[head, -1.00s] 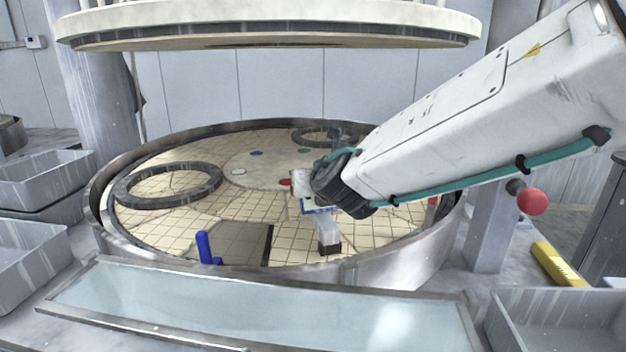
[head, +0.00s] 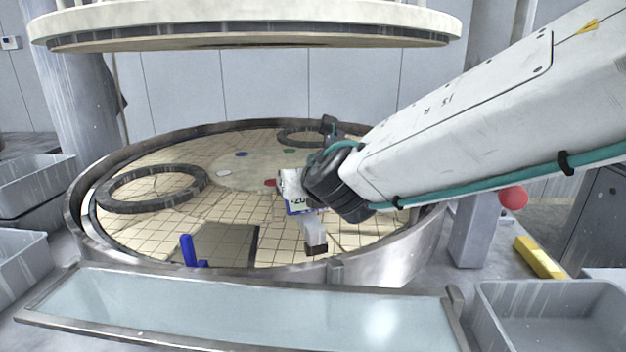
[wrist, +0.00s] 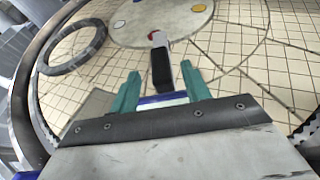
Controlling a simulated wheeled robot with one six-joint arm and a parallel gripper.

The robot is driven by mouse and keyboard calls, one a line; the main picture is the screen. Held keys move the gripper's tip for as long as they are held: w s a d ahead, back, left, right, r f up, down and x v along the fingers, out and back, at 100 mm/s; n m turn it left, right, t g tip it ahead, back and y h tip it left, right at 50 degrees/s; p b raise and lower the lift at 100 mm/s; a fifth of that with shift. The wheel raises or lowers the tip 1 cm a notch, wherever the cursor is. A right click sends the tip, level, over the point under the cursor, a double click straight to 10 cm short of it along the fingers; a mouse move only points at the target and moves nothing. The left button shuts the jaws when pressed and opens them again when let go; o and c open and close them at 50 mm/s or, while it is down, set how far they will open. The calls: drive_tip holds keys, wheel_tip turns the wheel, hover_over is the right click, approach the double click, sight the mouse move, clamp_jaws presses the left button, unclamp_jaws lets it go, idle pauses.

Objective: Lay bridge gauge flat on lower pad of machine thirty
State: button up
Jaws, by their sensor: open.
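The lower pad (head: 222,211) is a cream, grid-grooved disc inside a metal rim. What looks like the bridge gauge (head: 316,232), a pale piece with a dark foot and a white, blue-edged labelled part, is over the pad's right front. In the wrist view a dark block with a pale end, likely part of the gauge (wrist: 161,72), shows between my teal fingers. My gripper (wrist: 160,80) is open around it, with gaps beside both fingers. In the head view my wrist hides the fingers and part of the gauge. I cannot tell whether it lies fully flat.
A dark ring (head: 152,188) lies at the pad's left, another (head: 300,138) at the back. A dark plate (head: 225,245) and a blue upright handle (head: 188,250) are at the front. The upper platen (head: 245,28) hangs overhead. A grey bin (head: 550,300) stands front right.

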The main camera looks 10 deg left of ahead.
drive_tip(key=v, duration=0.8)
drive_tip(key=shift+d, duration=0.1)
